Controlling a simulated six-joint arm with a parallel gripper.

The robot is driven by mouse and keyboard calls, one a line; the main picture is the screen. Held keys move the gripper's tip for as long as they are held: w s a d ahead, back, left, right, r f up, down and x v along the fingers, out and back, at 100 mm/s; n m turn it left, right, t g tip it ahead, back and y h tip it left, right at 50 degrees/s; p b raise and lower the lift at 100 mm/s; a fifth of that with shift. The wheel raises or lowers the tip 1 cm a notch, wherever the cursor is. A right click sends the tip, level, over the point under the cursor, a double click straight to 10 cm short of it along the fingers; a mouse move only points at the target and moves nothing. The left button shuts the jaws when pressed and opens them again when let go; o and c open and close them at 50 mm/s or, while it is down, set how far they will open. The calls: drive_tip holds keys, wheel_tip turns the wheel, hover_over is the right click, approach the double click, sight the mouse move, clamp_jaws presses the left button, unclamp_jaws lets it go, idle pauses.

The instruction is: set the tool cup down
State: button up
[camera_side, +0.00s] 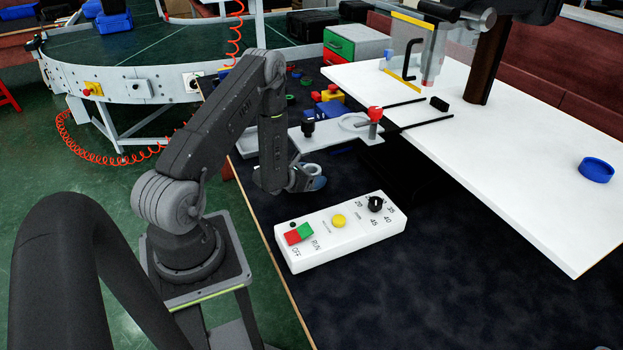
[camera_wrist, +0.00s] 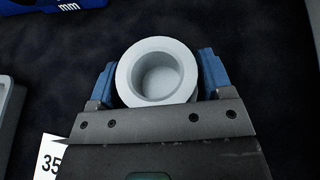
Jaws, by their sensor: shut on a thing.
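The tool cup (camera_wrist: 152,48) is a pale grey round cup with a thick rim and an open, empty-looking hollow. In the wrist view it sits between the two blue fingers of my gripper (camera_wrist: 158,80), one on each side. My gripper is shut on it. In the side view the cup's pale rim (camera_side: 312,168) shows at the end of my gripper (camera_side: 309,181), above the dark bench top (camera_side: 450,270) and behind the white control box (camera_side: 338,236). The fingers hide its lower part. I cannot tell whether its base touches the bench.
A pale fixture plate (camera_side: 365,136) with a red-topped knob stands behind my gripper. A white raised table (camera_side: 520,140) is at right, with a blue round dish (camera_side: 596,170). A blue item marked "mm" (camera_wrist: 40,5) and a grey block (camera_wrist: 8,110) edge the wrist view.

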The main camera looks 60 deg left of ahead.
drive_tip(key=c, duration=0.4)
drive_tip(key=shift+r, duration=0.15)
